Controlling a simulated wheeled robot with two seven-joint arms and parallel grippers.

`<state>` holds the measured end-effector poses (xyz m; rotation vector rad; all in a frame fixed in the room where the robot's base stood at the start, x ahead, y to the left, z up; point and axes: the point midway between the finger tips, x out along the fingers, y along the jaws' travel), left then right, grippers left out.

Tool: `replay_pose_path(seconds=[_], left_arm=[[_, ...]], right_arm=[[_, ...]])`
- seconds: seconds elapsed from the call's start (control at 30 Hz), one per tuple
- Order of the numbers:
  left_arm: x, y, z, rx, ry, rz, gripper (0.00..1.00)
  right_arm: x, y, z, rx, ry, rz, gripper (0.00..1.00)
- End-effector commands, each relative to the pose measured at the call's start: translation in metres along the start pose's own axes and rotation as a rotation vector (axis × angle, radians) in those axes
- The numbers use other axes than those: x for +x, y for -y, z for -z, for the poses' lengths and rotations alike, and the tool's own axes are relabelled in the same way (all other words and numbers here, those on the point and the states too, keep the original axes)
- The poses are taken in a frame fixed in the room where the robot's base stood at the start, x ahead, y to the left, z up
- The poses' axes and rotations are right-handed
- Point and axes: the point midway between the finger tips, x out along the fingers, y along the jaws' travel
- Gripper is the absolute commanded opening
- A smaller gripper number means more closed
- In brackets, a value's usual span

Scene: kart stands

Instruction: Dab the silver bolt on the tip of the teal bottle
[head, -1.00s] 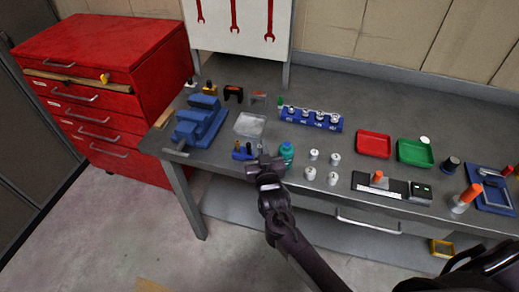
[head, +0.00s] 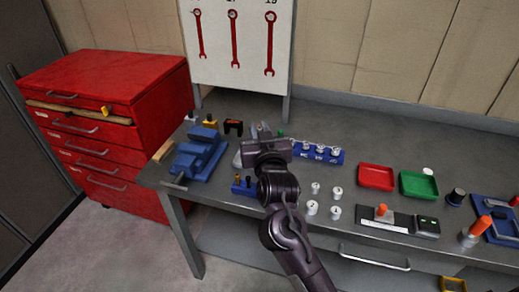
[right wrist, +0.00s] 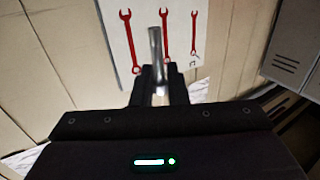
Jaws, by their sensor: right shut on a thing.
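My right gripper (head: 265,148) is over the bench, and it also shows in the right wrist view (right wrist: 157,76). There it is shut on the silver bolt (right wrist: 154,44), a slim shiny rod that sticks out beyond the fingertips. In the head view I cannot clearly pick out the bolt from the grey shapes behind the gripper. The teal bottle is not visible now; my right gripper and wrist cover the area where it stood. My left gripper is not in view.
A blue vise (head: 200,155) stands left of my gripper. A small blue holder (head: 245,188) is just beside my wrist. Several white-grey pieces (head: 312,208) stand to the right, with a red tray (head: 376,177) and a green tray (head: 419,186) beyond. A blue rack (head: 329,155) is behind.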

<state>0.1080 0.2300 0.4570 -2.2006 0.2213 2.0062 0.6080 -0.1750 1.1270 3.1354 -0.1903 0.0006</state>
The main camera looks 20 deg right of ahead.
Motion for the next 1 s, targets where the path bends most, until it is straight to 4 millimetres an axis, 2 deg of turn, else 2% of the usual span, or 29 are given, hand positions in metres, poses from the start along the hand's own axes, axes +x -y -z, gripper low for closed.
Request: replay_pose_path(seconds=[0.13, 0.3, 0.47, 0.67, 1.0], left_arm=[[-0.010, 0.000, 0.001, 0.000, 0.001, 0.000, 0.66], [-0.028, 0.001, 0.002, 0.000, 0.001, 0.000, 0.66], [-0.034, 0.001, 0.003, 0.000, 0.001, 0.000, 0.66], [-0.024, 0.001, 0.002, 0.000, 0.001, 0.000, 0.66], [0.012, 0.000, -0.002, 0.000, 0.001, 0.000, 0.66]], right_arm=[[-0.005, -0.017, 0.003, 0.001, 0.004, -0.009, 0.00], [-0.020, -0.053, -0.013, -0.003, 0.004, -0.012, 0.00], [-0.032, -0.071, -0.025, -0.002, 0.002, -0.003, 0.00], [-0.034, -0.074, -0.037, -0.001, -0.001, 0.000, 0.00], [-0.034, -0.074, -0.072, -0.001, -0.001, -0.001, 0.00]])
